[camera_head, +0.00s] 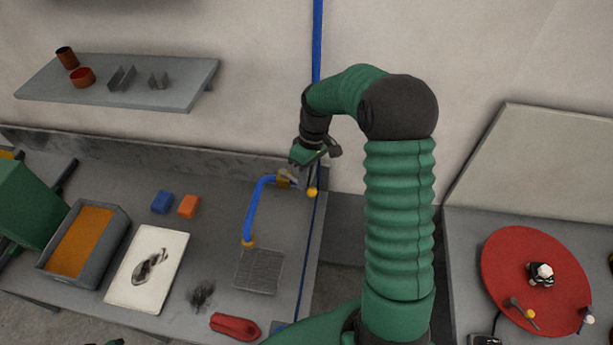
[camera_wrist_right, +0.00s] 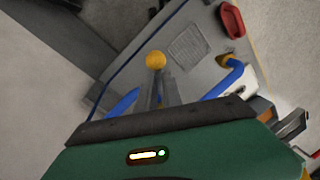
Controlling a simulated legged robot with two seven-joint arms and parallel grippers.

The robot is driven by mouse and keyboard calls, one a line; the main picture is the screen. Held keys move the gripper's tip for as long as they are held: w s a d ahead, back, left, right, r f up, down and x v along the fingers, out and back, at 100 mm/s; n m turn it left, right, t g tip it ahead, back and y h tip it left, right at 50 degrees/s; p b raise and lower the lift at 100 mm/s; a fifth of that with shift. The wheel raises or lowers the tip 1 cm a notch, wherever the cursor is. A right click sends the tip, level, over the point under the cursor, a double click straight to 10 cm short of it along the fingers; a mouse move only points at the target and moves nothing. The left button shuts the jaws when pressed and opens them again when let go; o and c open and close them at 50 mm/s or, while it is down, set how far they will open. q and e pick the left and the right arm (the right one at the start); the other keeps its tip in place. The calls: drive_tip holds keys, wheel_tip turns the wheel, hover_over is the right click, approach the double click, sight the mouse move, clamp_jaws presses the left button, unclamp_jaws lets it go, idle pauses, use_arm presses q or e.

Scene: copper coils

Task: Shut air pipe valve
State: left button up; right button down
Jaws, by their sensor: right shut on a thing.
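The blue air pipe (camera_head: 253,208) rises from the grey bench and bends over to a brass-coloured fitting (camera_head: 284,179) at the bench's right edge. A valve lever with a yellow ball tip (camera_head: 312,192) hangs beside the fitting. My right gripper (camera_head: 311,170) reaches down over the lever and is shut on it. In the right wrist view the yellow ball (camera_wrist_right: 155,60) sticks out beyond the fingers (camera_wrist_right: 158,95), and the blue pipe (camera_wrist_right: 222,82) lies behind. The gripper body hides most of the valve.
A grey tray with orange content (camera_head: 122,238), a white board (camera_head: 176,265), blue and orange blocks (camera_head: 188,206) and a red object (camera_head: 234,326) lie on the bench. A shelf (camera_head: 190,97) hangs above. A red round plate (camera_head: 500,262) is on the right table.

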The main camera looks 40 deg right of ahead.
drive_tip(key=w+a+m+t, duration=0.2)
drive_tip(key=a+m, duration=0.5)
drive_tip(key=m, duration=0.5)
drive_tip(key=shift+a+f+h, duration=0.2)
drive_tip(key=shift+a+h, duration=0.1)
drive_tip(key=shift+h, duration=0.1)
drive_tip(key=c, duration=1.7)
unclamp_jaws()
drive_tip(key=shift+o, duration=1.1)
drive_tip(key=shift+w, duration=0.2)
drive_tip(key=shift+r, duration=0.1)
